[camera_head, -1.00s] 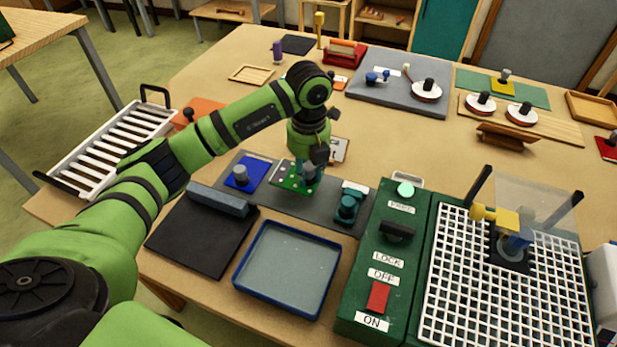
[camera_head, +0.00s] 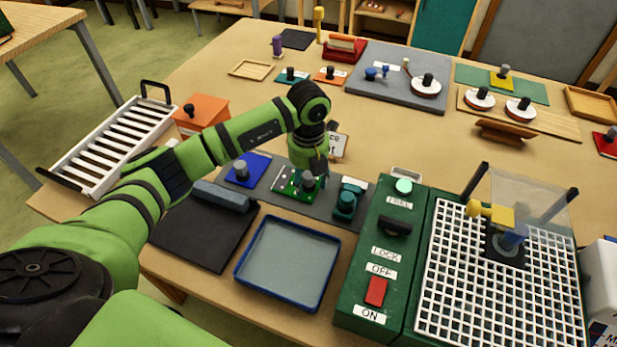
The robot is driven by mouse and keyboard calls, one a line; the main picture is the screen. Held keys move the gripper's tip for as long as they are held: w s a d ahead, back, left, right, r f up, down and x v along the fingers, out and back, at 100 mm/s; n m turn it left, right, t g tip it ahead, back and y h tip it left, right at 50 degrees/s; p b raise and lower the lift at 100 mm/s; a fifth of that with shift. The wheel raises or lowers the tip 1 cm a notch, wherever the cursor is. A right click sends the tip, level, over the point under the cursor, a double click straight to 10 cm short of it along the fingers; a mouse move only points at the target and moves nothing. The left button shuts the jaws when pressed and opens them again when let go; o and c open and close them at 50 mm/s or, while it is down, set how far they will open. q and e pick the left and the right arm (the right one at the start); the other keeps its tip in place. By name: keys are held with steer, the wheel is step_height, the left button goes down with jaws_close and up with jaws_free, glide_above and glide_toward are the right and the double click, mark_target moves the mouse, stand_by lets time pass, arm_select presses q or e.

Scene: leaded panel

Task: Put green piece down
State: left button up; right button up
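The green piece (camera_head: 286,182) has a grey knob (camera_head: 308,180) and shows at the middle of the dark grey mat (camera_head: 268,196) in the head view. It looks flat on or just above the mat; I cannot tell if it touches. My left gripper (camera_head: 314,176) points down over the piece and appears shut on its knob. The fingertips are dark and partly hidden, so the grip is hard to see. My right gripper is not in view.
A blue piece (camera_head: 259,163) is left on the mat and a teal piece (camera_head: 346,202) right. A blue-rimmed tray (camera_head: 240,276) lies in front. A green switch box (camera_head: 350,290) and white grid (camera_head: 460,300) stand right. An orange box (camera_head: 207,106) is behind my arm.

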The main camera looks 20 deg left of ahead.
mark_target(308, 175)
arm_select(q)
steer(key=shift+r+p, duration=0.3)
step_height(308, 175, up, 11)
steer(key=b, duration=0.3)
steer(key=shift+f+b, duration=0.2)
steer(key=shift+b, duration=0.1)
steer(key=shift+r, duration=0.6)
